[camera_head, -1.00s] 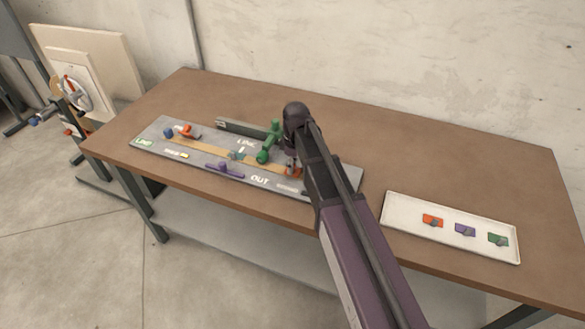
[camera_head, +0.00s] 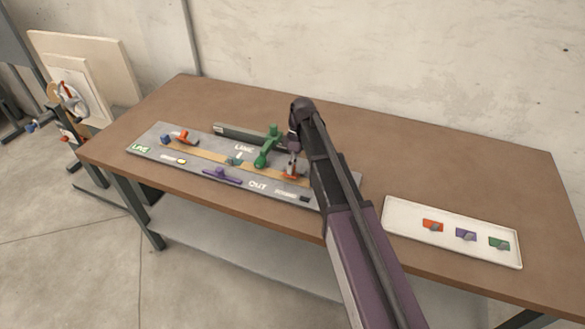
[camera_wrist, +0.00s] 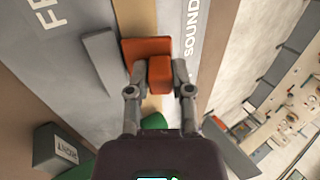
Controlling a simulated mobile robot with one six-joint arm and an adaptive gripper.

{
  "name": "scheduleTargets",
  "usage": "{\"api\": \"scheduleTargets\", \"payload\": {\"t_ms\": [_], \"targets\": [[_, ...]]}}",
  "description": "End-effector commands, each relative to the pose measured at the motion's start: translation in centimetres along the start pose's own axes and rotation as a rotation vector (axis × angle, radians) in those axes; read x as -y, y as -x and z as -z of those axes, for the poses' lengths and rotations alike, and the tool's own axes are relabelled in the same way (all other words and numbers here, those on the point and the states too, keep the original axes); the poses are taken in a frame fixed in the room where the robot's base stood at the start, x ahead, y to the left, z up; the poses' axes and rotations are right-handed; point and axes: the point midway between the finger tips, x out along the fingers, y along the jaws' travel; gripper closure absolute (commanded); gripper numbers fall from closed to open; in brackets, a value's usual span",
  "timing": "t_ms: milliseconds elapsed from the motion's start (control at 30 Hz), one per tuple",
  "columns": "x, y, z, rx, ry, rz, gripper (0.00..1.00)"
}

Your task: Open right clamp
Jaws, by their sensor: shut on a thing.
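The right clamp (camera_head: 289,174) is an orange piece with a grey part, at the right end of the grey board (camera_head: 272,187). My gripper (camera_head: 293,152) reaches down over it from the right and hides part of it. In the wrist view the clamp shows as a flat orange plate (camera_wrist: 137,47) with an orange block (camera_wrist: 160,76) in front. My gripper (camera_wrist: 159,72) has its two fingers on either side of this block, shut on it. How far the clamp is raised is hard to tell.
A green lever (camera_head: 267,150) stands close left of my gripper. The left orange clamp (camera_head: 185,137) and a purple handle (camera_head: 222,176) are also on the board. A white tray (camera_head: 397,222) with orange, purple and green pieces lies at right. The table's back right is clear.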

Motion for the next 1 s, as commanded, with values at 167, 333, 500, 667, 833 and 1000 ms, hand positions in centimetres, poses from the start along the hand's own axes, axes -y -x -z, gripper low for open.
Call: {"api": "scheduleTargets", "payload": {"t_ms": [167, 333, 500, 667, 833, 1000], "targets": [[0.0, 0.0, 0.1, -0.001, 0.001, 0.0, 0.37], [0.0, 0.0, 0.0, 0.0, 0.0, -0.001, 0.37], [0.0, 0.0, 0.0, 0.0, 0.0, -0.001, 0.34], [0.1, 0.3, -0.1, -0.001, -0.02, -0.008, 0.34], [0.4, 1.0, -0.5, -0.009, -0.103, -0.038, 0.34], [0.9, 2.2, -1.0, -0.023, -0.254, -0.089, 0.34]]}}
